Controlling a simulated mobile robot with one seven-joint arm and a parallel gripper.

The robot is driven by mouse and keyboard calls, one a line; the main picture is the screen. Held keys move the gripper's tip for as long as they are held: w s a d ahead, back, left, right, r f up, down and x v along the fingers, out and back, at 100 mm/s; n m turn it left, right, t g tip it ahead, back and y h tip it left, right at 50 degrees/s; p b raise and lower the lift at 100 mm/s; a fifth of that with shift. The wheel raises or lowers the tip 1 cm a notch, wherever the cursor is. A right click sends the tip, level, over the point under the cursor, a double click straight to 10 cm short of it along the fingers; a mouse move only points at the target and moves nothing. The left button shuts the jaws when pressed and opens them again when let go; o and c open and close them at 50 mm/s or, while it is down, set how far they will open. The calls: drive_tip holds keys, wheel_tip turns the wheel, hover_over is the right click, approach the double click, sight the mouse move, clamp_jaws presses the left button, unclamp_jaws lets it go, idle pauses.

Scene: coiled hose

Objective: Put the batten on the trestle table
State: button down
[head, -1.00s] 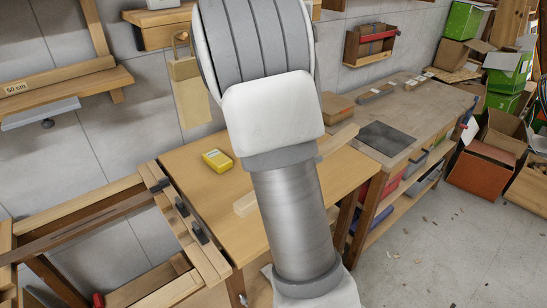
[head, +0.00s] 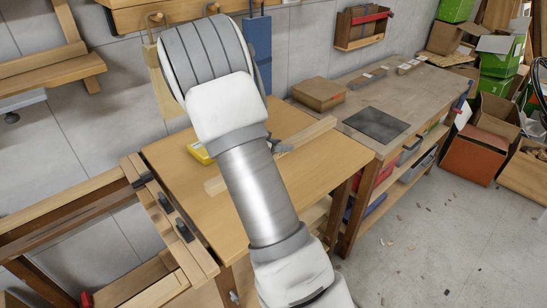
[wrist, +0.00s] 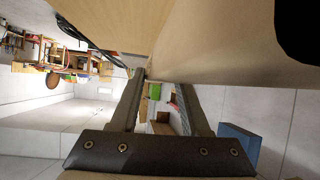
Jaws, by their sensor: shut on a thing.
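The batten (head: 309,133) is a long pale wooden strip. In the head view it lies slantwise over the tan top of the trestle table (head: 325,165), its middle hidden behind my arm. Its left end (head: 215,186) shows left of the arm. My gripper (head: 281,147) is mostly hidden by my arm, with dark fingers showing at the batten. It is shut on the batten. In the wrist view the fingers (wrist: 163,85) reach up to a broad pale wooden face, likely the batten (wrist: 235,45). I cannot tell whether the batten touches the tabletop.
A yellow device (head: 200,152) lies on the table beside my arm. A wooden frame with black clamps (head: 165,203) stands at the left. A workbench (head: 355,95) with a cardboard box (head: 319,94) and a dark plate (head: 376,124) adjoins at the right.

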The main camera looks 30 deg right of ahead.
drive_tip(key=shift+w+a+f, duration=0.2)
drive_tip(key=shift+w+f, duration=0.1)
drive_tip(key=shift+w, duration=0.15)
drive_tip(key=shift+w+a+f, duration=0.15)
drive_tip(key=shift+w+f, duration=0.1)
drive_tip(key=shift+w, duration=0.2)
drive_tip(key=shift+w+f, duration=0.1)
drive_tip(key=shift+f, duration=0.1)
wheel_tip(320, 180, down, 4)
drive_tip(key=shift+r+b, duration=0.1)
drive_tip(key=shift+b, duration=0.6)
drive_tip(key=shift+c, duration=1.9)
unclamp_jaws()
